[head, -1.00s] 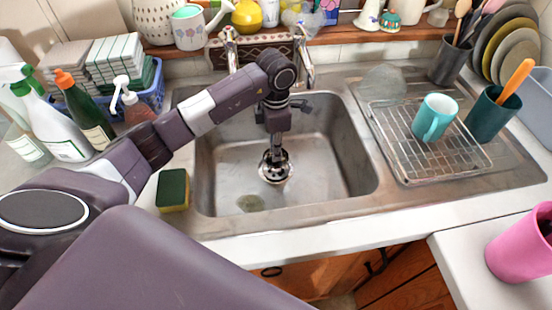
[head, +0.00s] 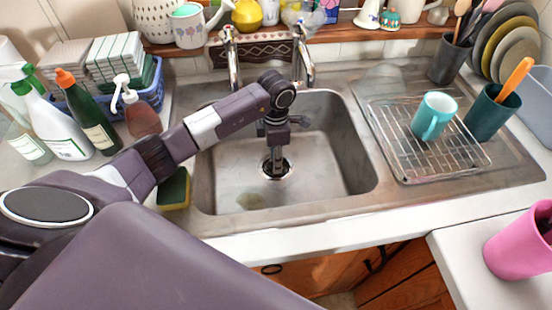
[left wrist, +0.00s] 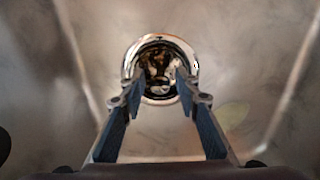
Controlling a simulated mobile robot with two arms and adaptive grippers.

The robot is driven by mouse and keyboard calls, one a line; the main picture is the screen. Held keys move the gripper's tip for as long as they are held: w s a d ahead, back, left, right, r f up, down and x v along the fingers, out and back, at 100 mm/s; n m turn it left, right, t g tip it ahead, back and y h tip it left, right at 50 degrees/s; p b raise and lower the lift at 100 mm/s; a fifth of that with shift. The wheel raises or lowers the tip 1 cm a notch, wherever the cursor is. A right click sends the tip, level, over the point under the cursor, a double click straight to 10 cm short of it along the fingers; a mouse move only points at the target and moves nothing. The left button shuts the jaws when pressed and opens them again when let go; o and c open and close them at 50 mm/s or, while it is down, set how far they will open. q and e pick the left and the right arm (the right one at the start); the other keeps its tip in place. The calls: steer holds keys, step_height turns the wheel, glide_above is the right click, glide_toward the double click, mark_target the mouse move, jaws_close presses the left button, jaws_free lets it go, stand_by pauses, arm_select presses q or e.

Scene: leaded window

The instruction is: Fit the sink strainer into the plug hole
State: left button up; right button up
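The sink strainer (left wrist: 158,64) is a round metal piece with a shiny rim and a dark, mottled middle in the left wrist view. It sits at the plug hole (head: 277,168) in the floor of the sink; whether it is fully seated cannot be told. My left gripper (head: 277,163) points straight down there. My right gripper is not in view.
The steel sink basin (head: 335,165) has walls around my left gripper. Taps (head: 305,65) stand behind. A wire rack (head: 430,150) with a teal mug (head: 434,116) is on the drainer. A sponge (head: 174,188) and bottles (head: 88,118) are at the left.

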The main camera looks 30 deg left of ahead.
arm_select(q)
steer(key=shift+r, duration=0.15)
steer(key=shift+w+r, duration=0.1)
steer(key=shift+r, duration=0.25)
step_height(320, 180, up, 11)
steer(key=b, duration=0.2)
steer(key=shift+r, duration=0.1)
